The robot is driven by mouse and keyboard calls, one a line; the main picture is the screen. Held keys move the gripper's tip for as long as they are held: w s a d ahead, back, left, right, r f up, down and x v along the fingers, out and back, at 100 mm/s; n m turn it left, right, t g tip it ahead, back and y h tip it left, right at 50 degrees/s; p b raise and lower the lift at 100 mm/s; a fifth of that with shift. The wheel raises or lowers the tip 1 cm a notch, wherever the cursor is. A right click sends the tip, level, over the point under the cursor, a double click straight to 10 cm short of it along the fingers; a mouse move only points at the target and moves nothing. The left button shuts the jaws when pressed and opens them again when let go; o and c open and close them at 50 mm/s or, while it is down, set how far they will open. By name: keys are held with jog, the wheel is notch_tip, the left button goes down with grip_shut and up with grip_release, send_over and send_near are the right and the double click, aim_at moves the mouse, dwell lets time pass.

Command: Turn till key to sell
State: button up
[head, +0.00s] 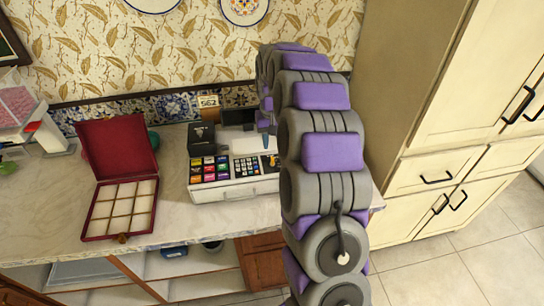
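The till (234,187) is a white cash register with coloured and pale buttons, standing on the counter in the middle of the head view. Its right end is partly covered by my arm. I cannot make out the till key clearly; a small dark and orange patch (271,161) shows at the right of the keypad, beside my arm. My gripper (265,124) is at the far end of my arm, above the back right of the till. It is small and mostly hidden, and I cannot tell whether its fingers are open or whether it touches anything.
An open red box (118,146) with pale compartments lies left of the till on the marble counter (70,200). A clear case (15,105) is at far left. Cream cabinets (435,120) stand at the right.

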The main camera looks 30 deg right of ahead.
aim_at(273, 161)
notch_tip(273, 161, down, 6)
jog(key=shift+f+b, duration=0.15)
jog(key=shift+b, duration=0.4)
grip_shut()
